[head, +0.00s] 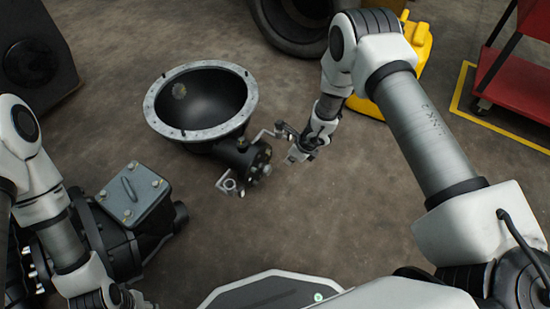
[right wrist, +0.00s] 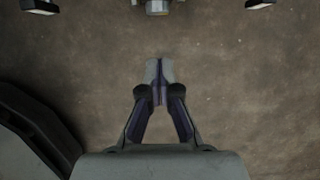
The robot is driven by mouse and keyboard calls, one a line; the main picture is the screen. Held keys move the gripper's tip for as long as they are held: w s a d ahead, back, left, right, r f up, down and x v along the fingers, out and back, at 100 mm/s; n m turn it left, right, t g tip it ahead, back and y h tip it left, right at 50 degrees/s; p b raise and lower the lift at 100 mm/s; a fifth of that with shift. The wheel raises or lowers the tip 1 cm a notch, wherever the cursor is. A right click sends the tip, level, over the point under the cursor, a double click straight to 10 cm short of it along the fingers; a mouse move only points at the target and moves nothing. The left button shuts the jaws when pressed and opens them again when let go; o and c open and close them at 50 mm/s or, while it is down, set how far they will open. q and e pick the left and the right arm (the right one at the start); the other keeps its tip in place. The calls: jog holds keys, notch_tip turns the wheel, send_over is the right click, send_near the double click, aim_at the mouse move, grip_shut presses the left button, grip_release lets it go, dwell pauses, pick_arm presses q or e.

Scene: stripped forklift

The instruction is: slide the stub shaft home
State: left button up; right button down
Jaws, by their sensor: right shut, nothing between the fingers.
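A black bowl-shaped housing (head: 152,103) with a pale bolted rim lies on the floor. A bolted black flange (head: 258,155) ends its neck, facing my right gripper. A short metallic stub (head: 266,170) shows at the flange; I take it for the stub shaft. A metal end with a yellowish band, likely the same stub, shows at the top edge of the right wrist view (right wrist: 157,6). My right gripper (head: 293,156) is just right of the flange, apart from it. In the right wrist view its fingers (right wrist: 160,76) are together and empty. My left gripper is not clearly visible.
Silver brackets (head: 264,134) (head: 229,183) stick out on both sides of the flange. A black gear case (head: 125,255) with a grey cover is at lower left. A yellow object (head: 419,42) and a red cart (head: 512,82) are at the back right. Floor right of the flange is clear.

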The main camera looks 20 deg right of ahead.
aim_at(268, 167)
jog(key=b+x, duration=0.2)
jog(key=x, duration=0.2)
jog(key=w+a+b+x, duration=0.1)
jog(key=b+x, duration=0.1)
jog(key=x, duration=0.1)
jog(key=w+r+b+x, duration=0.1)
jog(key=b+x, duration=0.2)
jog(key=x, duration=0.1)
jog(key=shift+w+a+f, duration=0.1)
jog(key=shift+a+f, duration=0.15)
jog(key=shift+a, duration=0.1)
jog(key=shift+w+a+r, duration=0.1)
jog(key=shift+w+a, duration=0.15)
jog(key=shift+w, duration=0.1)
pick_arm(q)
notch_tip(268, 167, down, 8)
jog(key=shift+r, duration=0.15)
